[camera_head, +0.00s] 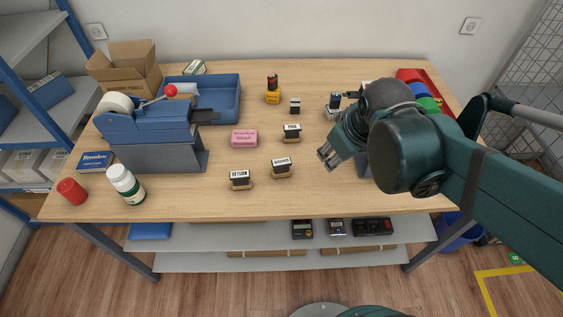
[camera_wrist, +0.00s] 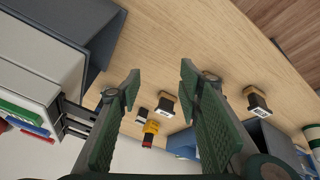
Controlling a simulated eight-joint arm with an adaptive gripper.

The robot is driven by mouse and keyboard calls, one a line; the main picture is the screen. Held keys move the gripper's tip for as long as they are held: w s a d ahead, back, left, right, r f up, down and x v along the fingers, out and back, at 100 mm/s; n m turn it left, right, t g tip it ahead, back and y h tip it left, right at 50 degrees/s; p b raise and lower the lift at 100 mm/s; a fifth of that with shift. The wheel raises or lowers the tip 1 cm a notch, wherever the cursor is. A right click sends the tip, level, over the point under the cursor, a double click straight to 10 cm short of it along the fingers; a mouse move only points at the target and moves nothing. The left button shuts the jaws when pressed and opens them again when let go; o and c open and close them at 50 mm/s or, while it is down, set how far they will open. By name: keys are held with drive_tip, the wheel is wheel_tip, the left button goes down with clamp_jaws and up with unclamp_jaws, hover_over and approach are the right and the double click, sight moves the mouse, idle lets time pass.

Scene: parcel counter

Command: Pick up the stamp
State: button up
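Several dark stamps with white labels and wooden bases stand on the counter. In the head view one labelled RETURN (camera_head: 240,180) is at the front, another (camera_head: 281,168) is right of it, and a third (camera_head: 291,132) is farther back. My gripper (camera_head: 328,155) is above the counter, right of these stamps. In the wrist view my gripper (camera_wrist: 162,74) has its fingers spread apart with nothing between the tips. Beyond them one stamp (camera_wrist: 167,104) shows between the fingers, and another stamp (camera_wrist: 257,101) shows right of the right finger. Which stamp is meant cannot be told.
A pink soap box (camera_head: 244,138) lies left of the stamps. A small black block (camera_head: 295,106) and a yellow-based item (camera_head: 272,92) stand behind. A blue tray (camera_head: 225,98), tape dispenser (camera_head: 150,128) and white bottle (camera_head: 126,184) are left. A red bin (camera_head: 447,103) is back right.

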drive_tip(key=w+a+n+g+p, duration=0.2)
drive_tip(key=w+a+n+p, duration=0.1)
drive_tip(key=a+n+p, duration=0.2)
drive_tip(key=n+g+p, duration=0.2)
drive_tip(key=n+p, duration=0.4)
hover_over(282, 161)
drive_tip(key=d, duration=0.2)
drive_tip(key=shift+w+d+f, duration=0.2)
drive_tip(key=shift+f, duration=0.35)
drive_tip(key=shift+a+f+n+g+h+p, duration=0.15)
drive_tip(key=shift+a+f+n+p, duration=0.1)
drive_tip(key=shift+a+n+p, duration=0.25)
drive_tip(key=shift+a+f+n+g+h+p, duration=0.2)
drive_tip(key=shift+a+n+p, duration=0.2)
drive_tip(key=shift+n+p, duration=0.15)
drive_tip(key=shift+s+a+f+n, duration=0.15)
drive_tip(key=shift+a+f+n, duration=0.15)
drive_tip(key=shift+n, duration=0.05)
drive_tip(key=shift+f, duration=0.1)
drive_tip(key=shift+f, duration=1.2)
drive_tip(key=shift+f, duration=0.15)
drive_tip(key=shift+s+f+b, duration=0.1)
drive_tip(key=shift+f+b, duration=0.2)
drive_tip(key=shift+f, duration=2.15)
